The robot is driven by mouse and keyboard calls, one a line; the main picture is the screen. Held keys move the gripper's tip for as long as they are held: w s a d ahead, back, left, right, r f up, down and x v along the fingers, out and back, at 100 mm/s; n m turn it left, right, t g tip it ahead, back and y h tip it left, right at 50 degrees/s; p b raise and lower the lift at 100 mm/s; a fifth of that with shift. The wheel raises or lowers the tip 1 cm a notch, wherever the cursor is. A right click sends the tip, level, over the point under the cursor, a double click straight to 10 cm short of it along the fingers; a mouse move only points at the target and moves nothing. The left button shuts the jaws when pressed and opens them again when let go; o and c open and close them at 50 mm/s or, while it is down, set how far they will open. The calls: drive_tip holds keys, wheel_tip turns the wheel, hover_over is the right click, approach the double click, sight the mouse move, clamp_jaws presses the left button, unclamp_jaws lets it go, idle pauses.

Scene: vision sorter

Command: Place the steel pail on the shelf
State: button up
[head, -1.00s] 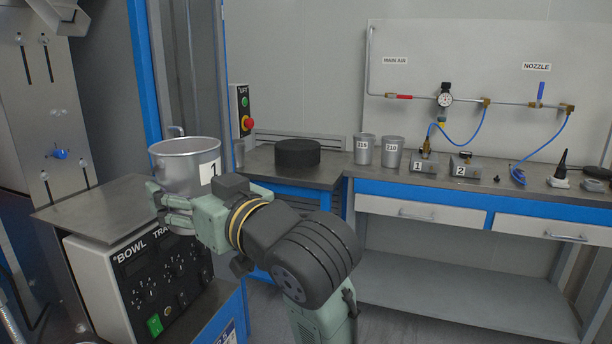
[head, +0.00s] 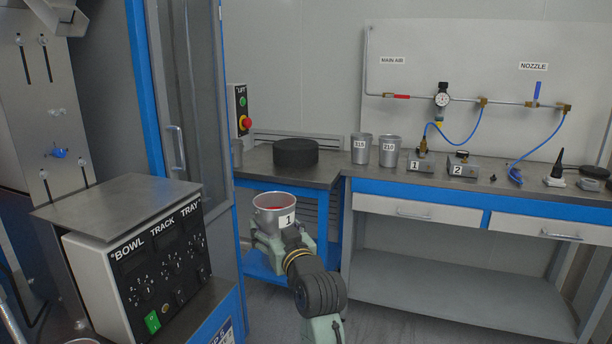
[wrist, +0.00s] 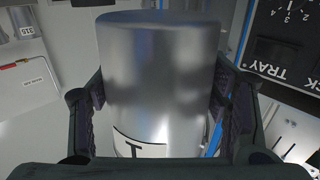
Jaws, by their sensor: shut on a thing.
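The steel pail (head: 271,220) is a metal cup with a white label "1" and something red inside. My gripper (head: 268,250) is shut on it and holds it upright in the head view, in front of the blue-framed corner table. In the wrist view the pail (wrist: 160,80) fills the middle between both fingers of my gripper (wrist: 160,110). A grey lower shelf (head: 450,290) runs under the bench on the right and is bare. A blue lower shelf (head: 256,268) under the corner table is partly hidden by my gripper and the pail.
The bench top (head: 450,187) carries pails 115 (head: 361,150) and 210 (head: 388,153), plus fittings. A black round block (head: 296,153) sits on the corner table. The control box (head: 150,270) with a metal plate (head: 118,205) stands left, beside a blue-framed door (head: 185,120).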

drive_tip(key=w+d+f+m+t+h, duration=0.1)
drive_tip(key=d+f+m+h, duration=0.15)
drive_tip(key=f, duration=0.75)
drive_tip(key=w+d+f+m+h, duration=0.1)
drive_tip(key=d+f+h, duration=0.15)
drive_tip(key=f, duration=0.85)
drive_tip(key=s+d+f+h, duration=0.1)
drive_tip(key=s+f, duration=0.2)
drive_tip(key=f, duration=0.4)
drive_tip(key=s+d+f+m+h, duration=0.1)
drive_tip(key=s+f, duration=0.2)
drive_tip(key=f, duration=0.4)
drive_tip(key=shift+f, duration=0.4)
drive_tip(key=shift+s, duration=0.1)
